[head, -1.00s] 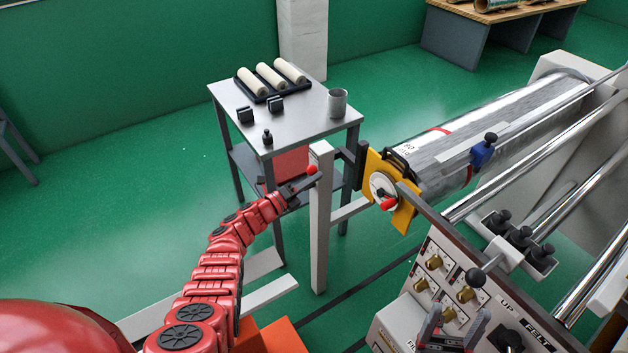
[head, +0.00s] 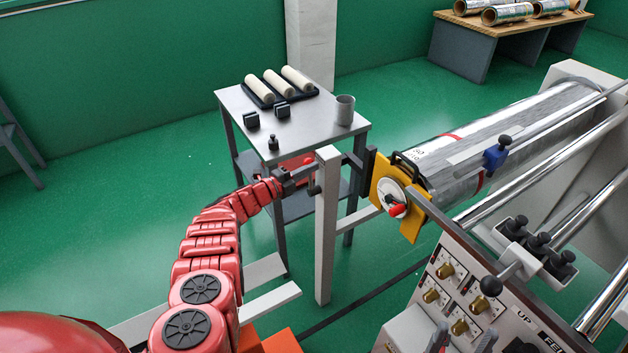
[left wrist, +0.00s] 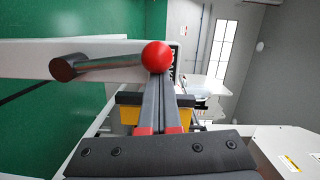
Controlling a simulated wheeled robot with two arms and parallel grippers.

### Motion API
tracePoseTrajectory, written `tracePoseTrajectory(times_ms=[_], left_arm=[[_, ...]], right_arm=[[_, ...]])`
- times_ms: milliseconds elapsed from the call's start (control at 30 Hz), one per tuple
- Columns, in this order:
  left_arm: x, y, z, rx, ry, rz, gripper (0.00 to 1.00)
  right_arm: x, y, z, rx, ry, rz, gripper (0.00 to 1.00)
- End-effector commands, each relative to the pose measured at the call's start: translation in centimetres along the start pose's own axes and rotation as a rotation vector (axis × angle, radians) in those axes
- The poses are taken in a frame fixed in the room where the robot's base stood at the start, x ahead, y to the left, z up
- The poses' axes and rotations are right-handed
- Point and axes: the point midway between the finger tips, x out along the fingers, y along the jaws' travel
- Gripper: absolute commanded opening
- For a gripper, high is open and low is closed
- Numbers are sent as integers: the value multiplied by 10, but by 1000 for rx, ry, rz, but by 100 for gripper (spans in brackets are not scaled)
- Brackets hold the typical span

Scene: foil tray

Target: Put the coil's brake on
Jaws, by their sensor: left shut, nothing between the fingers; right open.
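The coil (head: 540,125) is a big silver foil roll at the right in the head view. At its near end are a yellow plate (head: 412,222) and a white disc with a red knob (head: 397,211). A pale post (head: 326,235) stands left of it. In the left wrist view a lever with a red ball (left wrist: 157,56) and a grey rod (left wrist: 100,64) lies in front of the post. My left gripper (head: 306,172), also in the wrist view (left wrist: 163,88), is shut and empty, its tips right at the ball; contact is unclear. My right gripper (head: 463,342) is open at the bottom edge, partly cut off.
A grey side table (head: 310,125) behind the post holds white rollers (head: 280,84), dark blocks (head: 267,114) and a grey cup (head: 345,109). A control panel (head: 450,285) with knobs and a black-ball lever (head: 491,286) is at lower right.

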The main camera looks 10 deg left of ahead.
Motion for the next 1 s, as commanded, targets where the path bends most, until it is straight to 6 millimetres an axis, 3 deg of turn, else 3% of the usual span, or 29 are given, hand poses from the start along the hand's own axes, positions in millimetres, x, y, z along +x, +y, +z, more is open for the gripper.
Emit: tracePoseTrajectory(times_ms=[100, 300, 1000], left_arm=[[1, 2, 10, -64, -2, 7, 0], [3, 1, 18, -68, 0, 10, 0], [3, -3, 22, -68, 0, 11, 0]], right_arm=[[-19, -1, 3, 0, 0, 0, 73], [-32, -2, 6, 0, 0, 0, 73], [-37, -2, 6, 0, 0, 0, 73]])
